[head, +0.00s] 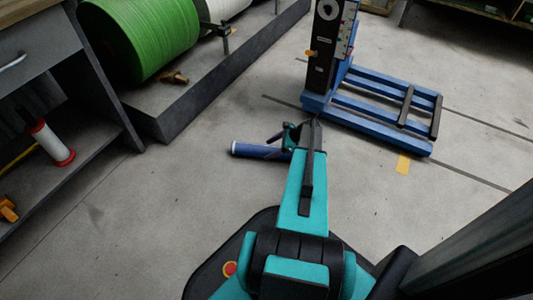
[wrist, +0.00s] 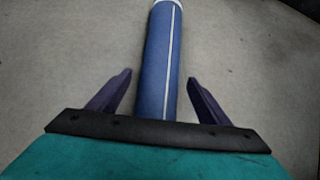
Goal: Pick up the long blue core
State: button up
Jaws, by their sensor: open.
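The long blue core (head: 258,151) lies on the grey floor, left of my gripper (head: 284,138) in the head view. Its left end shows there, and its right part is hidden behind my gripper and arm. In the wrist view the blue core (wrist: 160,60) runs from the top edge down the middle, with a white stripe along it and a pale end. My gripper (wrist: 160,80) is open, with one dark finger on each side of the core. Gaps show between the core and both fingers. The near end of the core is hidden behind the gripper's dark bar.
A blue wheeled lifter (head: 385,108) stands beyond my gripper to the right. A large green roll (head: 140,40) sits on a dark platform (head: 215,85) at the upper left. A shelf unit (head: 70,130) holds a white and red core (head: 52,143). Floor left of the core is clear.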

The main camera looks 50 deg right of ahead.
aim_at(266, 150)
jog(key=shift+b+x, duration=0.8)
jog(key=shift+x, duration=0.8)
jog(key=shift+r, duration=0.1)
jog(key=c, duration=1.6)
jog(key=shift+r, duration=0.1)
jog(key=shift+c, duration=0.2)
